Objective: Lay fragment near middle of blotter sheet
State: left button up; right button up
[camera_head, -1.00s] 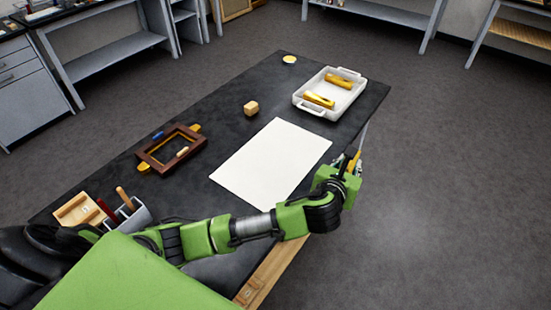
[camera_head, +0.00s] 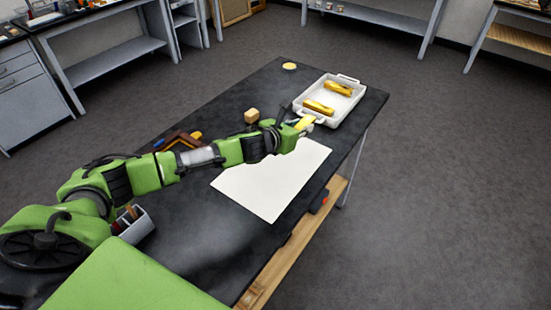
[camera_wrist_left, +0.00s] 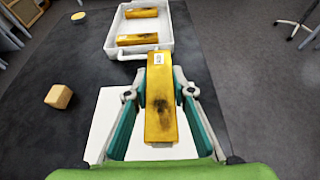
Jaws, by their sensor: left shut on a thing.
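A yellow-gold fragment (camera_wrist_left: 161,105) with a dark smudge and a small white label is held in my left gripper (camera_wrist_left: 160,92), between its two fingers in the left wrist view. In the head view the fragment (camera_head: 304,123) shows at the tip of my left gripper (camera_head: 297,126), above the far edge of the blotter sheet. The white blotter sheet (camera_head: 265,185) lies flat on the dark table; it also shows under the gripper in the left wrist view (camera_wrist_left: 103,125). My arm covers part of its far left side. My right gripper is not in view.
A white tray (camera_head: 350,112) with two similar gold pieces (camera_head: 319,107) stands beyond the sheet. A small wooden block (camera_head: 251,115) and a yellow disc (camera_head: 290,66) sit on the table (camera_head: 225,105). A brown frame (camera_head: 180,141) is partly behind my arm.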

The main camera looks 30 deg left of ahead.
pick_arm(q)
jog(key=s+a+f, duration=0.2)
jog(key=s, duration=0.1)
send_over(275, 165)
jog(key=f, duration=0.5)
jog(key=shift+w+d+p, duration=0.2)
jog(key=shift+w+p, duration=0.05)
jog(key=shift+p, duration=0.05)
jog(key=f, duration=0.3)
jog(key=shift+s+a, duration=0.15)
jog(key=shift+s, duration=0.05)
jog(key=shift+f, duration=0.3)
jog(key=shift+f, duration=0.1)
jog(key=o, duration=1.1)
